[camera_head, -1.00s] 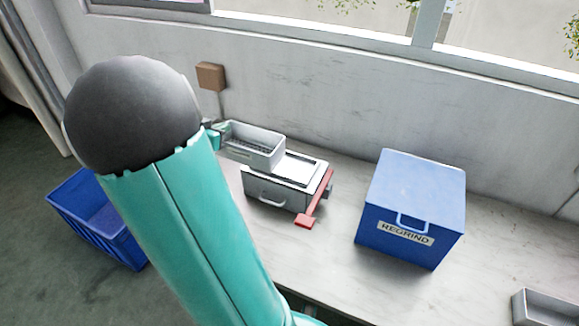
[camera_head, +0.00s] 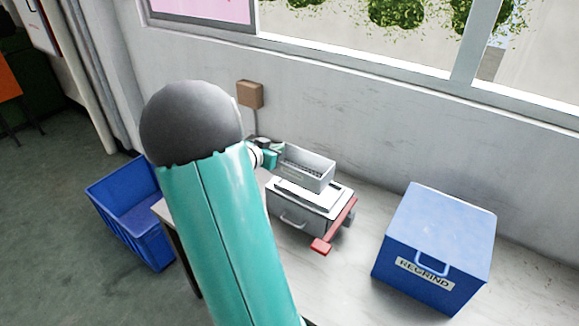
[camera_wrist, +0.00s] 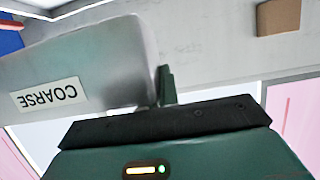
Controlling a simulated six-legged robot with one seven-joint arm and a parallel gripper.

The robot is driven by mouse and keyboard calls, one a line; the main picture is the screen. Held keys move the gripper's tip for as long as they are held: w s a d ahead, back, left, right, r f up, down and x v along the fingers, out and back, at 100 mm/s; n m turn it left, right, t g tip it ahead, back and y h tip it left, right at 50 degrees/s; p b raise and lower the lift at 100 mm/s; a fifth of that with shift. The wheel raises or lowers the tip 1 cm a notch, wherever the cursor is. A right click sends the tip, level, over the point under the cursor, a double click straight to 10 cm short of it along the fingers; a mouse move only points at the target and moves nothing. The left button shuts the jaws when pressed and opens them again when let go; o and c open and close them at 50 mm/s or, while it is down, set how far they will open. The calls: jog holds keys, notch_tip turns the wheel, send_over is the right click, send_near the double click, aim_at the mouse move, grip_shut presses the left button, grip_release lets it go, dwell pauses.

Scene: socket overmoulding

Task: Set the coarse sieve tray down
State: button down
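The coarse sieve tray (camera_head: 303,174) is a light grey, open-topped box with a dark mesh floor. In the wrist view its side (camera_wrist: 95,65) carries a COARSE label that reads upside down. My gripper (camera_head: 276,155) is at the tray's left end in the head view. In the wrist view a green finger (camera_wrist: 167,86) is against the tray's end wall, and the grip is partly hidden. The tray overlaps the back of a grey drawer unit (camera_head: 300,215) with a pale top plate. I cannot tell whether it touches that unit.
A red lever (camera_head: 336,226) runs along the unit's right side. A blue REGRIND box (camera_head: 437,235) stands to the right on the bench (camera_head: 350,290). A blue crate (camera_head: 125,205) is at the left. A brown wall box (camera_head: 250,94) is behind.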

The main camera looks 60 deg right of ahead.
aim_at(286, 157)
jog(key=d+f, duration=0.2)
jog(key=s+d+f, duration=0.1)
jog(key=d+f, duration=0.1)
jog(key=f, duration=0.1)
jog(key=shift+s+d+f, duration=0.1)
jog(key=shift+d+f, duration=0.15)
jog(key=shift+d, duration=0.05)
jog(key=shift+d+f, duration=0.2)
jog(key=shift+f, duration=1.55)
jog(key=shift+f, duration=0.2)
jog(key=c, duration=1.7)
grip_release()
jog(key=shift+r, duration=0.1)
